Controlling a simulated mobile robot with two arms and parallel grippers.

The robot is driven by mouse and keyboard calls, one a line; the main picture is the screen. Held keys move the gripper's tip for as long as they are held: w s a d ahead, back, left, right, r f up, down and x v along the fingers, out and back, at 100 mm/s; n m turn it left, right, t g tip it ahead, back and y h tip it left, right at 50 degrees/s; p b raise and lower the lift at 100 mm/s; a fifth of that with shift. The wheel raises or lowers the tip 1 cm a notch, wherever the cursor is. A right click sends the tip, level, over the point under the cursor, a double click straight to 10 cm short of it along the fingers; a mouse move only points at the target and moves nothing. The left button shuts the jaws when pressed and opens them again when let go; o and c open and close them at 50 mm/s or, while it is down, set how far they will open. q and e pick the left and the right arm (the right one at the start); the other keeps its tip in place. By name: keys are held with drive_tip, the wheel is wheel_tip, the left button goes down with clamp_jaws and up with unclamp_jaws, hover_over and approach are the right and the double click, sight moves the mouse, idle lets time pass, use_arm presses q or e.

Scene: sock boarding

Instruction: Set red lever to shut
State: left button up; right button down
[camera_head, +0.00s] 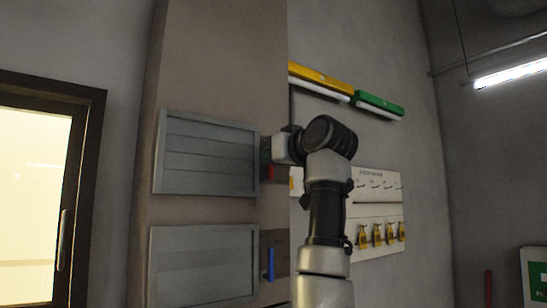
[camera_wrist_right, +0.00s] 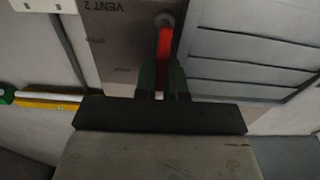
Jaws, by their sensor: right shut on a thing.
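The red lever (camera_wrist_right: 165,45) runs from its pivot on a plate marked VENT 2 (camera_wrist_right: 110,30) to between the fingers of my right gripper (camera_wrist_right: 163,78). The gripper is shut on the lever, near its free end. The wrist view shows the plate's lettering upside down. In the head view, only a small part of the red lever (camera_head: 271,174) shows, below my right gripper (camera_head: 270,150), beside the upper grey louvred vent (camera_head: 205,155). My wrist hides the rest. The vent's slats also show in the wrist view (camera_wrist_right: 250,50). My left gripper is not in view.
A blue lever (camera_head: 270,264) points up beside the lower grey vent (camera_head: 205,265). A white board (camera_head: 375,210) with several yellow tags hangs behind my right arm. Yellow (camera_head: 320,78) and green (camera_head: 379,104) bars are on the wall above. A door (camera_head: 45,190) is at the left.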

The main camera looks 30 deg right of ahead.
drive_tip(key=c, duration=1.2)
unclamp_jaws()
drive_tip(key=s+b, duration=0.5)
drive_tip(key=s, duration=0.5)
drive_tip(key=shift+s+d+b, duration=0.3)
drive_tip(key=shift+s+d, duration=0.1)
